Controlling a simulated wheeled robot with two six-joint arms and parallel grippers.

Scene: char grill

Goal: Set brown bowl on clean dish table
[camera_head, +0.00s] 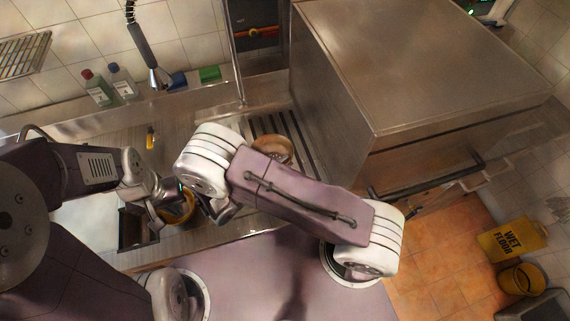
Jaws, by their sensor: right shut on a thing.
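A brown bowl (272,149) sits on the slotted metal surface beside the big steel machine, partly hidden by my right arm. A second, yellow-brown bowl (181,210) is at the sink area, between my two grippers and partly covered by them. My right gripper (212,211) is shut, at the right side of the yellow-brown bowl; its fingertips are mostly hidden. My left gripper (164,206) is at the left side of that bowl, and its finger gap is not clear.
The steel machine (430,60) fills the upper right. Two bottles (110,84), a green sponge (209,74) and a hanging sprayer (146,50) are at the back wall. A dark-rimmed basin (137,228) is at the left. A yellow wet floor sign (511,238) stands on the floor.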

